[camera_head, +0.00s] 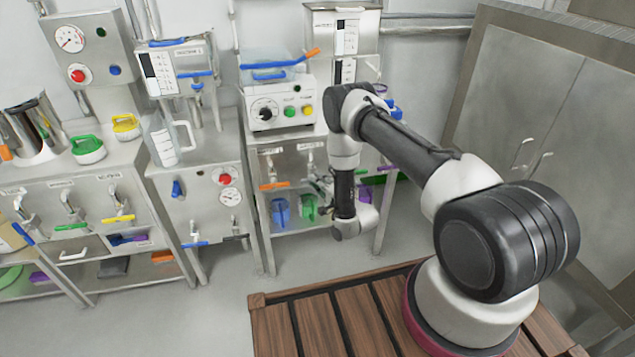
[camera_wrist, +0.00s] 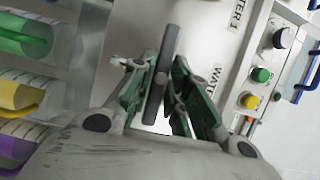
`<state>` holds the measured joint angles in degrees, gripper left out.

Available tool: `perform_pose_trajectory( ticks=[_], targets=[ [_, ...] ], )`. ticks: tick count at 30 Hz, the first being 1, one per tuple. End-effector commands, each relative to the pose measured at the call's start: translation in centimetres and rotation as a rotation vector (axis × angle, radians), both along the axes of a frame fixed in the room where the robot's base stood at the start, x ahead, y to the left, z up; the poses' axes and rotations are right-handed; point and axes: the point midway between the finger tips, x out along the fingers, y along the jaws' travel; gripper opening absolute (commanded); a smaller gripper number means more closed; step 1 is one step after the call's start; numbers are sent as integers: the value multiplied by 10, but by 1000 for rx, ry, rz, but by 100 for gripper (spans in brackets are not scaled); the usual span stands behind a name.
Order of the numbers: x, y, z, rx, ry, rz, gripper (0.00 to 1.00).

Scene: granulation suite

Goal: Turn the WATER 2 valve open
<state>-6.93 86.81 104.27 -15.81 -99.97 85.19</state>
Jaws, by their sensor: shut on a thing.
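The taps hang on the front of the steel cabinet below a control box in the head view. My gripper (camera_head: 320,185) is at the lower end of the WATER 2 tap. The WATER 2 label (camera_wrist: 215,80) is partly covered by a finger. The lever's exact angle cannot be told.
The control box (camera_head: 277,103) with a knob and buttons stands above the taps. A second steel cabinet (camera_head: 205,205) is to the left. The floor in front is clear.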

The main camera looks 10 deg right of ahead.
Motion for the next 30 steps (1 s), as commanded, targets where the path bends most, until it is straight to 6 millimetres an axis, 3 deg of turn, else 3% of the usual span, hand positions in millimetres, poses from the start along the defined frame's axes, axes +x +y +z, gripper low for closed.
perform_pose_trajectory(
  ticks=[8, 30],
  targets=[
    [0, 0, 1, -158, 2, 0, 0],
    [-1, 3, 3, -853, 3, 2, 0]
  ],
)
